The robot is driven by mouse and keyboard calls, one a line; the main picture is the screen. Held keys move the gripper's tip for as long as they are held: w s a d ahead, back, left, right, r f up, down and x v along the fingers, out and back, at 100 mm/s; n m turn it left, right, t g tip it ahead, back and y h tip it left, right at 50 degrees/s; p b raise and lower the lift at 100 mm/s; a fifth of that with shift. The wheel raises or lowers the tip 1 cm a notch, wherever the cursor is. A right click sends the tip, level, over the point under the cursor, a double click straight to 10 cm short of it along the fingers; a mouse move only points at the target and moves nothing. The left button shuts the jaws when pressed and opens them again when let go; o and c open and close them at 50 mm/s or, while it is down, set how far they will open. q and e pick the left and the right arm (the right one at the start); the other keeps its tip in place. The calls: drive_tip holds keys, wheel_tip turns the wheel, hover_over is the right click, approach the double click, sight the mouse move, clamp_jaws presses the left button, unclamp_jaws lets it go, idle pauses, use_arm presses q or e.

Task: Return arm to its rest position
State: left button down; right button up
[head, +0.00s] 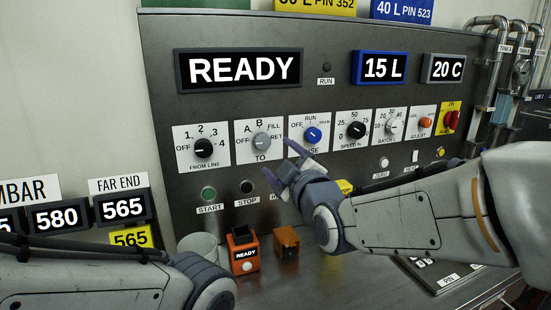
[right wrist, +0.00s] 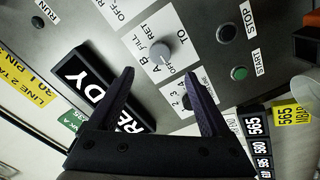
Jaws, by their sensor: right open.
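My right arm (head: 420,215) reaches in from the right of the head view. Its gripper (head: 280,162) is open and empty in front of the steel control panel (head: 200,130), just below the grey TO knob (head: 262,140). In the right wrist view the two dark fingers (right wrist: 157,74) stand apart. The TO knob (right wrist: 163,57) shows beyond and between them; the fingers do not close on it. My left arm (head: 120,275) crosses the lower left of the head view, and its gripper is out of view.
The panel carries a READY display (head: 238,70), a black FROM LINE knob (head: 202,147), a blue knob (head: 312,134) and a green START button (head: 208,193).

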drive_tip(key=s+a+f+m+g+h+p, duration=0.1)
drive_tip(key=s+a+f+m+g+p, duration=0.3)
drive_tip(key=s+f+g, duration=0.75)
drive_tip(key=s+d+f+m+g+h+p, duration=0.1)
drive_tip(key=s+d+f+g+p, duration=0.1)
drive_tip(key=s, duration=0.7)
drive_tip(key=s+d+f+m+g+h+p, duration=0.1)
drive_tip(key=s+d+f+g+h+p, duration=0.1)
drive_tip(key=s, duration=0.7)
drive_tip(key=shift+s+d+m+g+h, duration=0.25)
drive_tip(key=shift+d+m+g+h, duration=0.05)
drive_tip(key=shift+d+g, duration=0.55)
